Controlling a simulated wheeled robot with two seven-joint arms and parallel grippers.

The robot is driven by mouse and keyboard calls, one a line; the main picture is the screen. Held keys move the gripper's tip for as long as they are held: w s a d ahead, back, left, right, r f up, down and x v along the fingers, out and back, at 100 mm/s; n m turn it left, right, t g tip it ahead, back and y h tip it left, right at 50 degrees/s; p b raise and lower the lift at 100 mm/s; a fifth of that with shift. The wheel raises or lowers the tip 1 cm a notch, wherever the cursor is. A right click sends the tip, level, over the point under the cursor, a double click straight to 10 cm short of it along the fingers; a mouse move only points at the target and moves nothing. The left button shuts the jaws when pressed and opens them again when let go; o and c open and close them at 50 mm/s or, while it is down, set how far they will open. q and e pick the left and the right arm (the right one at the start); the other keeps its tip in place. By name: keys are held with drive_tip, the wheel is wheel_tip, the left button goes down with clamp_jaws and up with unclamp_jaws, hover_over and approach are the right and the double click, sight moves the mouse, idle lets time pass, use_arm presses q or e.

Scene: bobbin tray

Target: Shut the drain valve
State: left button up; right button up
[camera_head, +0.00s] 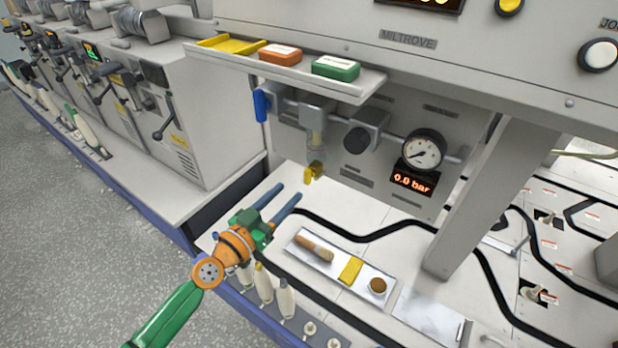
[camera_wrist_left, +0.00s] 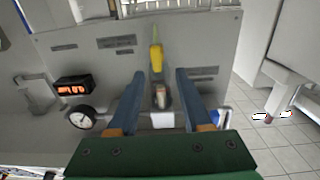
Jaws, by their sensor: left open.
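The drain valve (camera_head: 315,170) is a small yellow handle under the clear filter bowl (camera_head: 316,143) on the grey panel. In the left wrist view, the yellow handle (camera_wrist_left: 156,57) points away from the bowl, in line with it. My left gripper (camera_head: 289,191) is open and empty, with its blue fingers short of the valve, below and left of it. In the left wrist view the valve appears between and beyond the fingertips (camera_wrist_left: 160,72), with no contact visible. My right gripper is not in view.
A blue lever (camera_head: 262,105) and a gauge (camera_head: 423,150) flank the filter; the display (camera_head: 414,181) reads 0.0 bar. A shelf (camera_head: 365,87) with coloured blocks overhangs the panel. A tray (camera_head: 325,268) with a brush and small items lies below. A support post (camera_head: 480,190) stands at right.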

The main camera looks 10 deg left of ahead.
sight(305, 177)
use_arm(q)
drive_tip(key=x, duration=0.5)
drive_tip(key=shift+w+d+r, duration=0.15)
drive_tip(key=shift+w+d, duration=0.1)
drive_tip(key=shift+d, duration=0.15)
clamp_jaws()
